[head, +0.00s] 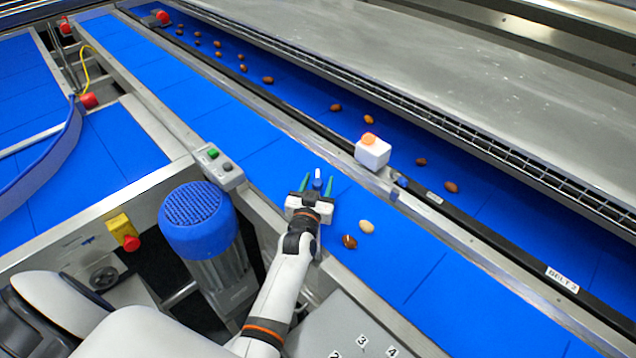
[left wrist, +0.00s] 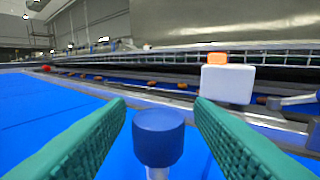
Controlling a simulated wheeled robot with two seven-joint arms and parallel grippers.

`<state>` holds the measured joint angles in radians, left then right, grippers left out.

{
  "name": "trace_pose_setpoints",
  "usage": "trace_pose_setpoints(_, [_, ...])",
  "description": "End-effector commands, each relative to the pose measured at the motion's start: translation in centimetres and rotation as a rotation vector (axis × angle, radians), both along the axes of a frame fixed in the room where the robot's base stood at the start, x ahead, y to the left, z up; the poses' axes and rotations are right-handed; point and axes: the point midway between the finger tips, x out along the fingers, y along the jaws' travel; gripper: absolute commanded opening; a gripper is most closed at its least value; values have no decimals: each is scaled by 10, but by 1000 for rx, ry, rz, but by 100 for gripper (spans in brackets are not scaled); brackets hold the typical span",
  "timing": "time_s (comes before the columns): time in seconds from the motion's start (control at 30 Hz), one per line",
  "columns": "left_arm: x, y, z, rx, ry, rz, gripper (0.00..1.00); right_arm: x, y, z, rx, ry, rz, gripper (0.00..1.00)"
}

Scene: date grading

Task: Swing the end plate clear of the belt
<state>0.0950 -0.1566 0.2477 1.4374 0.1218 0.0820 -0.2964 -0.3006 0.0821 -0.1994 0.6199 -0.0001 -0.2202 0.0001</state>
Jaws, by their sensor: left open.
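My left gripper (head: 317,183) is open over the near blue belt (head: 415,262), its green fingers pointing toward the far rail. Between the fingers stands a blue knob (left wrist: 158,136) on a pale stem; it also shows small in the head view (head: 318,184). In the left wrist view (left wrist: 160,140) the fingers lie on both sides of the knob with a gap on each side. I cannot make out a separate end plate for sure in either view. My right gripper is not in view.
A white box with an orange top (head: 372,152) stands on the rail beyond the gripper. Dates lie on the far belt (head: 290,95); a brown one (head: 349,241) and a pale one (head: 366,226) lie near my wrist. A blue motor (head: 197,215) and a button box (head: 220,166) stand left.

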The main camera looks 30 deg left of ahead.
Motion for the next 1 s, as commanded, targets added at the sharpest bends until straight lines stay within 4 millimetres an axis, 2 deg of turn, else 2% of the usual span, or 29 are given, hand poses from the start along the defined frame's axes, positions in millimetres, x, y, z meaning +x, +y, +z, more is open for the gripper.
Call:
trace_pose_setpoints(0.2, [-31,-8,3,-1,6,-1,48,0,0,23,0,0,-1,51])
trace_pose_setpoints(0.4, [-60,-16,2,-1,3,-1,48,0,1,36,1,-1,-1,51])
trace_pose_setpoints(0.57, [-70,-19,1,0,1,-1,48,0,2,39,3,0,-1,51])
trace_pose_setpoints(0.8, [-71,-19,0,0,0,-1,48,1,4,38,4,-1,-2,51])
trace_pose_setpoints(0.93, [-65,-24,5,15,-18,-12,28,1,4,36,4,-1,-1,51])
trace_pose_setpoints(1.0, [-51,-36,19,51,-63,-40,17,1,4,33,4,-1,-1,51])
